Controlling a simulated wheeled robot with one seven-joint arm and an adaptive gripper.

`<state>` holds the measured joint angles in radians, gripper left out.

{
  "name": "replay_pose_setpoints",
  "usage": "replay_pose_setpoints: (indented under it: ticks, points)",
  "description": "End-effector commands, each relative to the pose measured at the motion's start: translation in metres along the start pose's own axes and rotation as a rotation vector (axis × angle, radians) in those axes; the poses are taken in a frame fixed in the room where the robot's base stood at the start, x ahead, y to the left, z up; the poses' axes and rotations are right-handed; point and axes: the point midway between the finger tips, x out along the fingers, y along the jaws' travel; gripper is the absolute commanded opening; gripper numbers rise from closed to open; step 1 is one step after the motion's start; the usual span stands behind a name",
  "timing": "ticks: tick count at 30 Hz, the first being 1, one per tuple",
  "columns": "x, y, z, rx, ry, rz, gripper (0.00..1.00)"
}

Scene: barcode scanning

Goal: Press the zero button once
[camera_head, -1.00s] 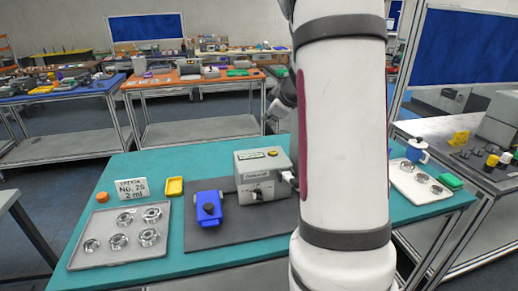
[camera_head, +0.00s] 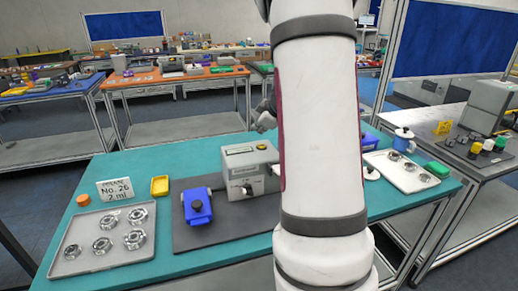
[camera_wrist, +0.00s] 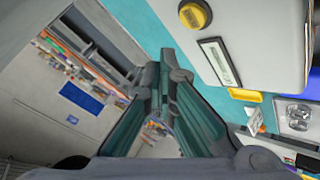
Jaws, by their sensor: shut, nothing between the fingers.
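A grey box-shaped device (camera_head: 239,163) stands on a dark mat on the teal table. Its top carries a small display and a small yellow button (camera_head: 262,147). In the wrist view, a pale panel (camera_wrist: 262,50) shows large at the upper right, with a round yellow button (camera_wrist: 194,15) and a display strip (camera_wrist: 219,62); it looks like the device's top. My gripper (camera_wrist: 166,65) is shut and empty, its fingertips apart from the button in the picture. The height between them is unclear. In the head view my arm hides most of the gripper.
A blue unit with a black knob (camera_head: 197,206) stands left of the device. Further left are a tray of metal parts (camera_head: 75,265), a yellow dish (camera_head: 160,186) and a sign (camera_head: 116,190). Right of my arm are another tray (camera_head: 396,180) and a blue-and-white cup (camera_head: 404,142).

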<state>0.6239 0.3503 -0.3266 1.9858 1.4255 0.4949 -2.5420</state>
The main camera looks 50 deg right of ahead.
Motion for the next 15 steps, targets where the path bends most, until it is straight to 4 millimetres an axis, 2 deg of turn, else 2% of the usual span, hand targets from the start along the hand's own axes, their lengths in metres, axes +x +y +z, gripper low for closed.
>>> replay_pose_setpoints:
  ticks: [1, 6, 15]
  points:
    - [0.007, -0.003, 0.003, 0.001, 0.000, 0.002, 0.00]
    - [0.016, -0.009, 0.008, 0.000, 0.000, 0.001, 0.00]
    - [0.021, -0.015, 0.015, 0.000, 0.000, 0.001, 0.00]
